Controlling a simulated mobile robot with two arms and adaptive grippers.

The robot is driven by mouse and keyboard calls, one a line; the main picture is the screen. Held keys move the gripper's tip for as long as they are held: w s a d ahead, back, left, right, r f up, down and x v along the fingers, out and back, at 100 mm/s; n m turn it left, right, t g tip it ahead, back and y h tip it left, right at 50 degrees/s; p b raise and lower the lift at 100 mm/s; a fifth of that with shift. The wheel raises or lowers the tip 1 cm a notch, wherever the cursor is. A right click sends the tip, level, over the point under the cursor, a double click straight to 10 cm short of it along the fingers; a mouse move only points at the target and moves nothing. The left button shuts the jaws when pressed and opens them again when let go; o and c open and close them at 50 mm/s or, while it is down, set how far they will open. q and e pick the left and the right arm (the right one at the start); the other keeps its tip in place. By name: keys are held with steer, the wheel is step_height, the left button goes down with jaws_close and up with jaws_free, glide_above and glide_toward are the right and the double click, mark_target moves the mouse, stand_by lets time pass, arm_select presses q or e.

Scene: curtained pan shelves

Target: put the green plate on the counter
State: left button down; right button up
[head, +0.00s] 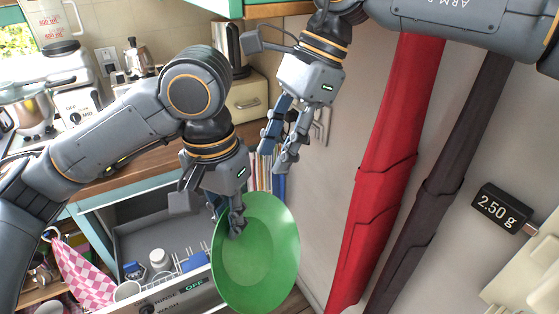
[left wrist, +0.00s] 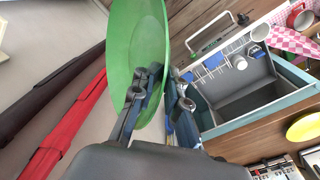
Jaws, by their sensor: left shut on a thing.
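The green plate (head: 268,265) is tilted steeply and held in the air in front of the open dishwasher. My left gripper (head: 237,222) is shut on its rim. In the left wrist view the plate (left wrist: 138,40) rises from between the fingers (left wrist: 146,85). The brown wooden counter (head: 148,163) runs behind my left arm, which hides part of it. It also shows in the left wrist view (left wrist: 250,140). My right gripper (head: 276,160) is above the plate, apart from it, with its fingers spread and nothing between them.
The open dishwasher (head: 140,225) holds cups and a rack below the counter. A mixer (head: 30,110), a moka pot (head: 138,58) and a bread box (head: 248,98) stand on the counter. A yellow plate (left wrist: 303,127) shows on it. Red cloth (head: 385,170) hangs at right.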

arm_select(q)
steer(key=shift+s+d+r, duration=0.1)
steer(key=shift+s+r, duration=0.05)
arm_select(e)
steer(key=m, duration=0.1)
glide_above(265, 200)
steer(key=w+d, duration=0.1)
steer(key=d, duration=0.1)
step_height(265, 200, down, 5)
steer(key=shift+r, duration=0.1)
steer(key=shift+h, duration=0.3)
steer(key=x, duration=0.5)
steer(key=shift+a+f, duration=0.2)
steer(key=shift+a, duration=0.05)
steer(key=shift+s+f, duration=0.1)
steer(key=shift+f, duration=0.05)
jaws_close()
arm_select(q)
steer(key=c, duration=1.3)
jaws_free()
